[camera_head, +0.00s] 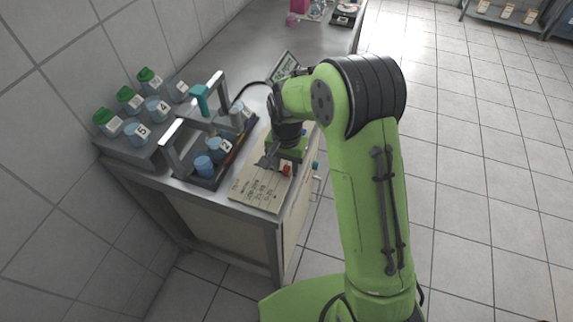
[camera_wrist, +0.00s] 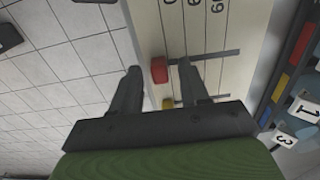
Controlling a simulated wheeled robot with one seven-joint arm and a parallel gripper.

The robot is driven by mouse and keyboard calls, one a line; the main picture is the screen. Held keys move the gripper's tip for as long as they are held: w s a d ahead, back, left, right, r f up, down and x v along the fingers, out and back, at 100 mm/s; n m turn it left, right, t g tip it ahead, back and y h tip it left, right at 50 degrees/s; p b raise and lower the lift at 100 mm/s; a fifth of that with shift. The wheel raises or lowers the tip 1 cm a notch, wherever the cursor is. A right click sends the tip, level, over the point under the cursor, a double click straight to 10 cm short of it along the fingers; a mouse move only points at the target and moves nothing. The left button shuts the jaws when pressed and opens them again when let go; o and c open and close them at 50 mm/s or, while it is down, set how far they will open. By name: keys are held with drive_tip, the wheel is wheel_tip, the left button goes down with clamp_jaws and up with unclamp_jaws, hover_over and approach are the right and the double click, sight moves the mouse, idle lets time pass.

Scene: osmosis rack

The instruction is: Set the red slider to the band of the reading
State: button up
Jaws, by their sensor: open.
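The red slider (camera_head: 286,169) sits at the right edge of a pale board (camera_head: 262,193) with handwritten number bands on the bench's front corner. In the wrist view the red slider (camera_wrist: 159,70) lies between and just beyond the fingertips of my gripper (camera_wrist: 160,82). My gripper (camera_head: 273,161) is open over the board, and whether a finger touches the slider cannot be told. A small yellow piece (camera_wrist: 168,103) shows between the fingers. The board (camera_wrist: 228,35) carries part-hidden numbers and dark bars. A meter with a screen (camera_head: 284,66) stands behind my arm, its reading too small to read.
Numbered, green-capped containers (camera_head: 130,99) stand on a stepped stand by the wall. A cable runs behind the rack.

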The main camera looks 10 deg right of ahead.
clamp_jaws()
drive_tip(key=w+a, duration=0.1)
drive_tip(key=a, duration=0.1)
drive_tip(key=w+a+p, duration=0.1)
drive_tip(key=a, duration=0.1)
drive_tip(key=shift+w, duration=0.15)
unclamp_jaws()
drive_tip(key=shift+d, duration=0.1)
wheel_tip(320, 180, up, 16)
drive_tip(key=p, duration=0.3)
